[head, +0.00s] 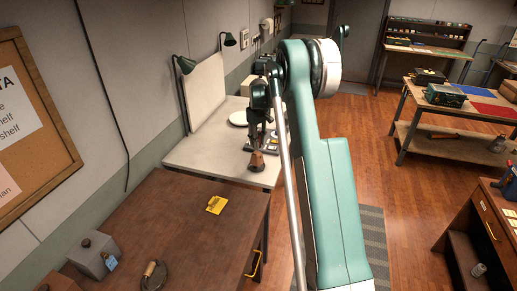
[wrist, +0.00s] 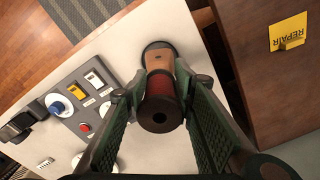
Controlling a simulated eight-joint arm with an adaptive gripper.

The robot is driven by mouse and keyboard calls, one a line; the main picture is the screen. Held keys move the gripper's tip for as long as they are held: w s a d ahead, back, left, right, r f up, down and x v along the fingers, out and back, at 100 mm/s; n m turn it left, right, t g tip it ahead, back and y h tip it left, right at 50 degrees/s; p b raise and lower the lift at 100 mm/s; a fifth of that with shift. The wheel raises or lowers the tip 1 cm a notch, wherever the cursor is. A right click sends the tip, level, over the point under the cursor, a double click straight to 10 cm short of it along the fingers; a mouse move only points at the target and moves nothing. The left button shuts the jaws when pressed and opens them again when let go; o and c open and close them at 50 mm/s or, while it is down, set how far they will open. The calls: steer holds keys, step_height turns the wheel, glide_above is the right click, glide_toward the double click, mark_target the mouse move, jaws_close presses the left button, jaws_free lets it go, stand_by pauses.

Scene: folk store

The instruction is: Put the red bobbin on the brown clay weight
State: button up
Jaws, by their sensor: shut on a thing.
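My gripper (head: 261,133) is over the front part of the white table. In the wrist view its two green fingers (wrist: 166,85) close on the sides of the red bobbin (wrist: 160,86), a dark red cylinder with a dark end and a hole facing the camera. A tan part shows beyond the red, between the fingertips; I cannot tell if it belongs to the bobbin. A dark round shape, partly hidden, lies behind it at the table surface. In the head view a small brown shape shows below the fingers.
A grey panel (wrist: 72,108) with switches and knobs lies on the white table (head: 205,157) beside the gripper. A brown table (head: 170,225) in front carries a yellow REPAIR sign (head: 216,205), a grey box (head: 92,254) and a dark round item with a handle. A lamp stands behind.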

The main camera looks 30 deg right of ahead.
mark_target(259, 134)
steer(key=shift+f, duration=1.85)
steer(key=shift+f, duration=0.2)
steer(key=o, duration=0.9)
steer(key=shift+r, duration=0.2)
step_height(259, 134, up, 12)
